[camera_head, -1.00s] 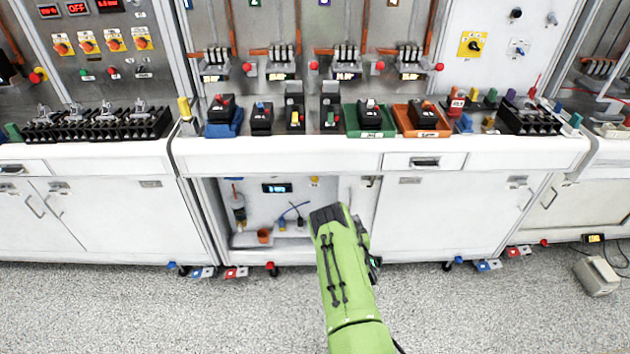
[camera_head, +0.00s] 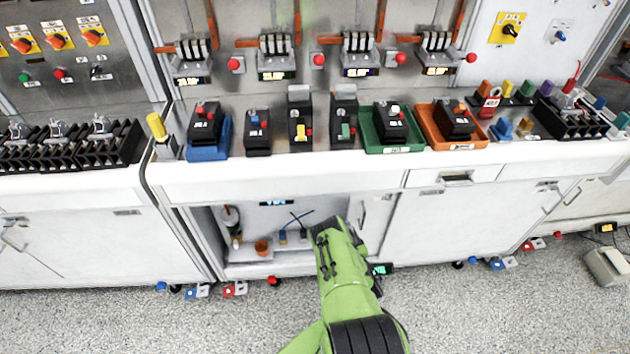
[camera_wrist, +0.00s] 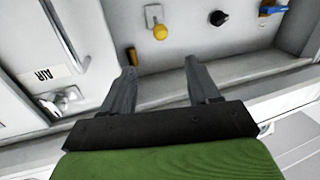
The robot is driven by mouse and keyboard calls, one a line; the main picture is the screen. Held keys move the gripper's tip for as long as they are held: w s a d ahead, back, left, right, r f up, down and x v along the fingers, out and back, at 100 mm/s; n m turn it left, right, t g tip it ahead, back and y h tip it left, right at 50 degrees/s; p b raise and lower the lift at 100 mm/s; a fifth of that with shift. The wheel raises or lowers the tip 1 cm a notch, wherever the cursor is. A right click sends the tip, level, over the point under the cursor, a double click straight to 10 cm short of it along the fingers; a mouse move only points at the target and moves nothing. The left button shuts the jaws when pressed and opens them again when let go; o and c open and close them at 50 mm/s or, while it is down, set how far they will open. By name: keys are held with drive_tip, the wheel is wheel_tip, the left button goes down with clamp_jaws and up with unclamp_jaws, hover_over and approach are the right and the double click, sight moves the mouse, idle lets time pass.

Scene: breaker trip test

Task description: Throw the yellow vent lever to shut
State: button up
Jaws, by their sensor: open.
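In the wrist view a yellow ball-ended lever (camera_wrist: 159,30) stands out from a small metal plate on a pale panel, and I take it to be the vent lever. My gripper (camera_wrist: 160,66) is open and empty in that view, its two fingers pointing towards the panel. The lever's ball lies beyond the fingertips, roughly between them in the picture, and does not touch them. In the head view my green arm reaches to the open bay (camera_head: 222,270) under the counter. There the arm hides the fingers, and I cannot make out the lever.
A door with a bar handle and an AIR label (camera_wrist: 42,75) is at left.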

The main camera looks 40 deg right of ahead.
drive_tip(key=b+x, duration=1.4)
drive_tip(key=x, duration=0.2)
drive_tip(key=shift+r, duration=0.15)
drive_tip(key=c, duration=1)
drive_tip(key=shift+b, duration=0.3)
